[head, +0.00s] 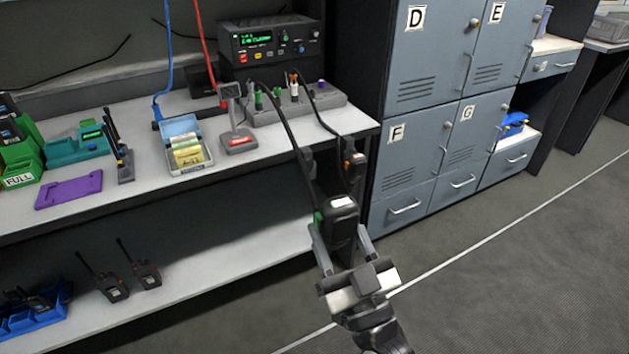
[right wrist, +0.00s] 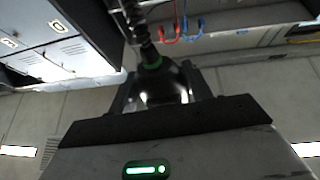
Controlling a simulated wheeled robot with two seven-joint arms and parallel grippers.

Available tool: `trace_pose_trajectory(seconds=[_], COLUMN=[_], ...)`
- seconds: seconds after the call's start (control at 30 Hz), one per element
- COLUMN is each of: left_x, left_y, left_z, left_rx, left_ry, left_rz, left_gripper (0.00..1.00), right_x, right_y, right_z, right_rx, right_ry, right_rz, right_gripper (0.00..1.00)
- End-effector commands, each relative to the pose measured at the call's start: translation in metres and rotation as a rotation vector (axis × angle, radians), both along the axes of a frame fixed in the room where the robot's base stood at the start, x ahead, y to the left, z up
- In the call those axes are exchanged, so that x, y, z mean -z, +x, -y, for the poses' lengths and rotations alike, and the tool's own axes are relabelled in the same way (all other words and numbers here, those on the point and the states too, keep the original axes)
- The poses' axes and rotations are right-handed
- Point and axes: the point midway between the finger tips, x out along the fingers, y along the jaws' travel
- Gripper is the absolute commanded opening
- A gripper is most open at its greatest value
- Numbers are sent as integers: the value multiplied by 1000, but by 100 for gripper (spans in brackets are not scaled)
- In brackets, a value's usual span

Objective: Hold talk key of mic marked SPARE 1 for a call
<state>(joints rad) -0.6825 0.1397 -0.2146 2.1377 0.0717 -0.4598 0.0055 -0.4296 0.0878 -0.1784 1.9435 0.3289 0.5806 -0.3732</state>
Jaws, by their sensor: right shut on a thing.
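A black hand mic (head: 343,222) with a blank-looking white label and a green patch on its left side is between the fingers of my right gripper (head: 341,243). The gripper is shut on it, off the front edge of the bench. I cannot read SPARE 1 on it, nor tell whether its talk key is pressed. Its dark cord (head: 287,122) runs up to the bench. In the right wrist view the mic (right wrist: 163,85) sits between the fingers, partly hidden, with a green ring at its cord end. My left gripper is not in view.
Another mic (head: 353,160) with an orange mark hangs at the bench edge. A radio base (head: 270,42) with a green display stands at the back. Handheld radios (head: 143,268) stand on the lower shelf. Grey lockers (head: 408,150) are close at right. The floor to the right is clear.

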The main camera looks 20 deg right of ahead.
Motion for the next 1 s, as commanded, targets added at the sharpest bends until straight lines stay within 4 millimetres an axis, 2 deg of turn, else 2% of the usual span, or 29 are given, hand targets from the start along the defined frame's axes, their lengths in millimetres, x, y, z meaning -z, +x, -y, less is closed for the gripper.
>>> trace_pose_trajectory(seconds=[0.13,0.23,0.5,0.63,0.8,1.0], left_x=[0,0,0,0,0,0], left_y=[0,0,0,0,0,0], left_z=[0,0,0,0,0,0], left_rx=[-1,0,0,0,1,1], left_ry=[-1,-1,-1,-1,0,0], left_rz=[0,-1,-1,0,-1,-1], left_gripper=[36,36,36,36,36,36], right_x=[0,2,10,14,16,16], right_y=[2,10,36,40,40,40], right_z=[-4,-21,-110,-141,-156,-156], right_rx=[-8,-45,-242,-312,-346,-346], right_ry=[3,11,17,0,-11,-11], right_rz=[0,-9,-61,-81,-90,-91], right_gripper=[31,31,31,31,31,31])
